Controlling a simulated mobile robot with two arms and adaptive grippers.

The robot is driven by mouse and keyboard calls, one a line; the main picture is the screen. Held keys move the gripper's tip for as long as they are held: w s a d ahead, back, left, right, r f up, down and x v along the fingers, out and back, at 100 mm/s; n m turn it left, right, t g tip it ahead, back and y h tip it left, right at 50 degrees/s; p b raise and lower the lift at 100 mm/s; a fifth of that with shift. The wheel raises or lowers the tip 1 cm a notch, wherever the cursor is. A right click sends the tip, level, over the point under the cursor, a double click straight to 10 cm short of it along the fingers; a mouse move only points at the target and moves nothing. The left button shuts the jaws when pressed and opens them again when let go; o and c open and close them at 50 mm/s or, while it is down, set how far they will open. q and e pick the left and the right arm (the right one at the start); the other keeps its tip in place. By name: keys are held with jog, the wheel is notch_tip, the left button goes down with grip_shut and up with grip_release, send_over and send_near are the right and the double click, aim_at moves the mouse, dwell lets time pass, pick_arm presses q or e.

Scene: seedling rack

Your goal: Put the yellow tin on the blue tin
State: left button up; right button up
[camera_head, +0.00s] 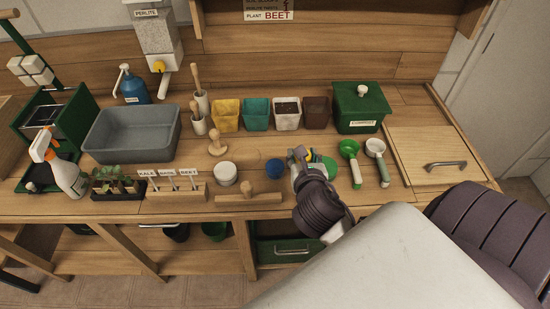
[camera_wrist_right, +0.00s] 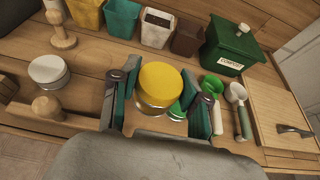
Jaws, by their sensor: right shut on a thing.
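The yellow tin (camera_wrist_right: 160,84), with a yellow lid and metal side, is between the two fingers of my right gripper (camera_wrist_right: 158,98) in the right wrist view. The gripper is shut on it. In the head view my right gripper (camera_head: 303,160) is over the front of the bench and hides most or all of the yellow tin. The blue tin (camera_head: 275,168) stands upright on the bench just left of the gripper, its top bare. I cannot make out the blue tin in the right wrist view. My left gripper is not in view.
A white-lidded tin (camera_head: 226,173) stands left of the blue tin. A wooden tamper (camera_head: 247,195) lies in front. A green-topped thing (camera_head: 331,167) and two scoops (camera_head: 350,150) are right of the gripper. Several pots and a green compost box (camera_head: 361,115) stand behind.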

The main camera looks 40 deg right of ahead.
send_over(275, 165)
jog(key=f, duration=0.6)
jog(key=shift+s, duration=0.35)
jog(key=shift+w+f, duration=0.2)
jog(key=shift+w, duration=0.05)
jog(key=shift+w+f, duration=0.1)
jog(key=shift+f, duration=0.15)
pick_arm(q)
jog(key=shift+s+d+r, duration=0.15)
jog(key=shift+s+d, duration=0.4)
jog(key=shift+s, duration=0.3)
pick_arm(e)
jog(key=shift+f, duration=1.8)
jog(key=shift+f, duration=0.15)
jog(key=o, duration=1.1)
jog(key=shift+o, duration=0.2)
